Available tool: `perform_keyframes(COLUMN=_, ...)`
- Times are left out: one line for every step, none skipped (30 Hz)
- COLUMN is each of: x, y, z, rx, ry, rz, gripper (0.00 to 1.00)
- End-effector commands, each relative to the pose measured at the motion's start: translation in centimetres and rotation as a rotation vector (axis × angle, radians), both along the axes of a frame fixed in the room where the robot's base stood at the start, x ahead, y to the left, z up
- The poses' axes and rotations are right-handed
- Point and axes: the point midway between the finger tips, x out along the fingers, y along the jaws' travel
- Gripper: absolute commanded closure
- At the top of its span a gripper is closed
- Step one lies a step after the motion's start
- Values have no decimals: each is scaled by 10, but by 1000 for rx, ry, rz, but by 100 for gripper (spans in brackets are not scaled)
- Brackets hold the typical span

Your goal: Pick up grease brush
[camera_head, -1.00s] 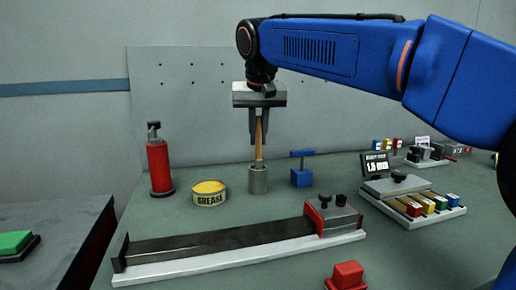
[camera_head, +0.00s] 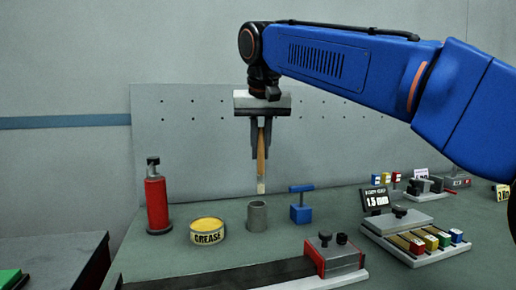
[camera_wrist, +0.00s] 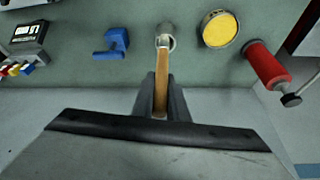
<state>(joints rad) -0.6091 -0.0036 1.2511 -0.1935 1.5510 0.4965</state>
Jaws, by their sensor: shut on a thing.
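The grease brush (camera_head: 261,160) has a long wooden handle and a pale tip. It hangs upright, tip down, in my gripper (camera_head: 261,150). The gripper is shut on the upper part of the handle. The brush tip is just above the grey cylindrical holder (camera_head: 257,217), clear of its rim. In the wrist view the brush handle (camera_wrist: 161,85) lies between the two dark fingers of my gripper (camera_wrist: 161,95), and the holder (camera_wrist: 166,40) is beyond its tip.
A yellow grease tin (camera_head: 207,232) and a red bottle (camera_head: 157,200) stand left of the holder. A blue T-handled block (camera_head: 301,208) stands to its right. A long rail with a red clamp (camera_head: 327,262) lies in front. A display (camera_head: 377,200) and coloured blocks (camera_head: 431,241) are at right.

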Motion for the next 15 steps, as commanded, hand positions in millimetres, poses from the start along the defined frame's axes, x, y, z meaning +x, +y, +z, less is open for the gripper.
perform_keyframes(x=-6, y=-2, z=1, rx=1, ry=-1, rz=0, gripper=100)
perform_keyframes(x=-10, y=-3, z=1, rx=1, ry=-2, rz=0, gripper=100)
perform_keyframes(x=-15, y=-4, z=1, rx=1, ry=-1, rz=0, gripper=100)
perform_keyframes(x=-19, y=-6, z=0, rx=1, ry=-1, rz=0, gripper=100)
perform_keyframes(x=-24, y=-7, z=1, rx=1, ry=-1, rz=0, gripper=100)
perform_keyframes(x=-31, y=-9, z=1, rx=2, ry=-2, rz=1, gripper=100)
perform_keyframes(x=-37, y=-10, z=1, rx=2, ry=-1, rz=2, gripper=100)
perform_keyframes(x=-43, y=-12, z=1, rx=1, ry=-2, rz=3, gripper=100)
perform_keyframes(x=-53, y=-15, z=1, rx=1, ry=-2, rz=3, gripper=100)
perform_keyframes(x=-60, y=-17, z=1, rx=2, ry=-2, rz=2, gripper=100)
perform_keyframes(x=-67, y=-20, z=1, rx=2, ry=-3, rz=2, gripper=100)
perform_keyframes(x=-77, y=-22, z=1, rx=1, ry=-2, rz=3, gripper=100)
perform_keyframes(x=-84, y=-24, z=1, rx=1, ry=-3, rz=3, gripper=100)
perform_keyframes(x=-90, y=-26, z=1, rx=1, ry=-3, rz=3, gripper=100)
perform_keyframes(x=-99, y=-28, z=0, rx=1, ry=-2, rz=1, gripper=100)
